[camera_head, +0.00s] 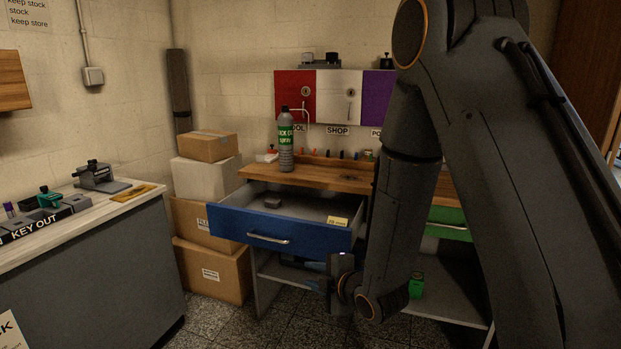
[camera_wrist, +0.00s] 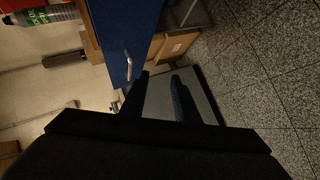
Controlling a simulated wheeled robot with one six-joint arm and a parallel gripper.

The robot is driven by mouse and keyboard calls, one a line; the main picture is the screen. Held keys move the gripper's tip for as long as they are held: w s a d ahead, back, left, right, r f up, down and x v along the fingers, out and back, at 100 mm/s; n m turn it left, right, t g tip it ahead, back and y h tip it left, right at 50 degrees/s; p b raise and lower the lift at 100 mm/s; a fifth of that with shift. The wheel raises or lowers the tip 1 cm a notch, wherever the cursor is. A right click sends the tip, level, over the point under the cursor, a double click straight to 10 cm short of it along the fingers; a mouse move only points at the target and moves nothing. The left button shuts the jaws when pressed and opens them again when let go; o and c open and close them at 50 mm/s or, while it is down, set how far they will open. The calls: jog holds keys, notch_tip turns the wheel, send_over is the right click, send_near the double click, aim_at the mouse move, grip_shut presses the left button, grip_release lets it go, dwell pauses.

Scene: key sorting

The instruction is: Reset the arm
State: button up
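My gripper (camera_head: 320,285) hangs low in front of the workbench, below the open blue drawer (camera_head: 270,232). My arm comes down from the upper right and covers part of the bench. In the wrist view, my gripper (camera_wrist: 160,78) shows two dark fingers with a gap between them and nothing held. The blue drawer (camera_wrist: 125,25) and its metal handle (camera_wrist: 128,65) show beyond the fingers, which appear apart from it.
The drawer juts out and holds a small dark object (camera_head: 272,202) and a yellow tag (camera_head: 337,221). A spray bottle (camera_head: 286,145) stands on the bench. Boxes (camera_head: 212,267) are stacked left of it. A key counter (camera_head: 90,225) stands at left. Speckled floor (camera_head: 215,320) is open in front.

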jog(key=s+d+r+m+g+h+p, duration=0.2)
jog(key=s+d+r+m+g+h, duration=0.15)
jog(key=d+m, duration=0.5)
jog(key=s+d+r+m+g+h+p, duration=0.1)
jog(key=s+d+r+m+g, duration=0.1)
jog(key=s, duration=0.6)
jog(key=s+d+r+m+g+h+p, duration=0.1)
jog(key=s+d+r+m+g, duration=0.2)
jog(key=s+m, duration=0.3)
jog(key=s+d+r+m+g+h+p, duration=0.1)
jog(key=s+d+m, duration=0.4)
jog(key=s, duration=0.5)
notch_tip(320, 180, up, 2)
jog(key=shift+g+p, duration=0.35)
jog(key=shift+g, duration=0.3)
